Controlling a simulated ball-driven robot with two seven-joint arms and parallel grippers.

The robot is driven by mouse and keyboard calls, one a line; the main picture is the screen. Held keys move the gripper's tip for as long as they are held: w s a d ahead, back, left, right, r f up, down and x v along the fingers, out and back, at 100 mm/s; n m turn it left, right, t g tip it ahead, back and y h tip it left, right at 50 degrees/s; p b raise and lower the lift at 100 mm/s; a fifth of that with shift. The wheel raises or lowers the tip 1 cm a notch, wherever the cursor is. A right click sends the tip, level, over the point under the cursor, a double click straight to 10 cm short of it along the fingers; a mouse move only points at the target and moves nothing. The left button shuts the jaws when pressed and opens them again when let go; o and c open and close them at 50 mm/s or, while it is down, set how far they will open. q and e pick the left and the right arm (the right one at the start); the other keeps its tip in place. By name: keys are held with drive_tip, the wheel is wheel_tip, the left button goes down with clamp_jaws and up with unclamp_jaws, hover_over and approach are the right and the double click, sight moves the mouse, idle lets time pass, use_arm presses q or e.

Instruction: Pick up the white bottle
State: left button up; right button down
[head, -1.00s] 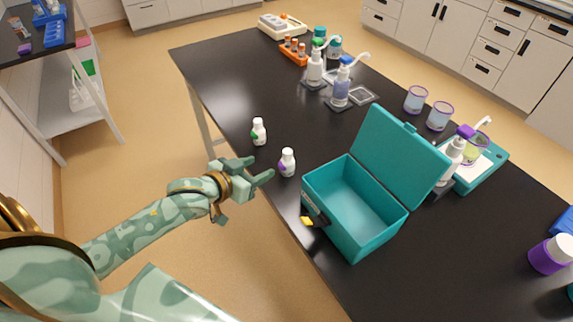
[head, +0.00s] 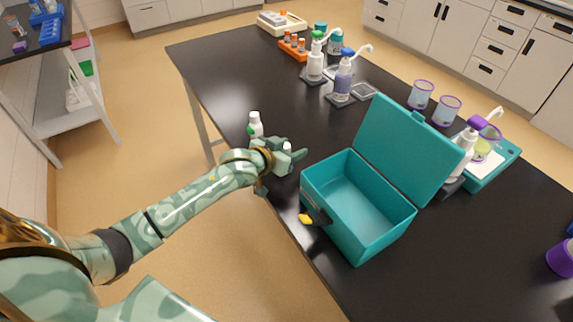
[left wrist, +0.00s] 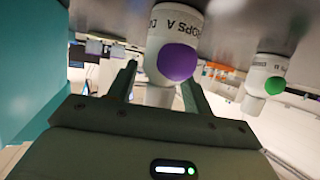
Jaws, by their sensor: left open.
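Two small white bottles stand near the table's left edge. One has a green spot (head: 255,122), and it also shows at the right of the left wrist view (left wrist: 267,72). The other has a purple spot (left wrist: 176,50); in the head view only its white top (head: 287,147) shows past my fingers. My left gripper (head: 290,158) is open around the purple-spotted bottle, with one finger on either side of it in the left wrist view. I cannot tell whether the fingers touch it. My right gripper is not in view.
An open teal box (head: 358,205) with a raised lid stands just right of the gripper. Pump bottles (head: 343,80), purple-rimmed cups (head: 447,110) and an orange rack (head: 293,46) stand farther back. The black table (head: 215,75) is clear behind the small bottles.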

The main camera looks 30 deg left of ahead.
use_arm(q)
drive_tip(key=shift+s+r, duration=0.1)
drive_tip(key=shift+c, duration=0.3)
drive_tip(key=c, duration=1)
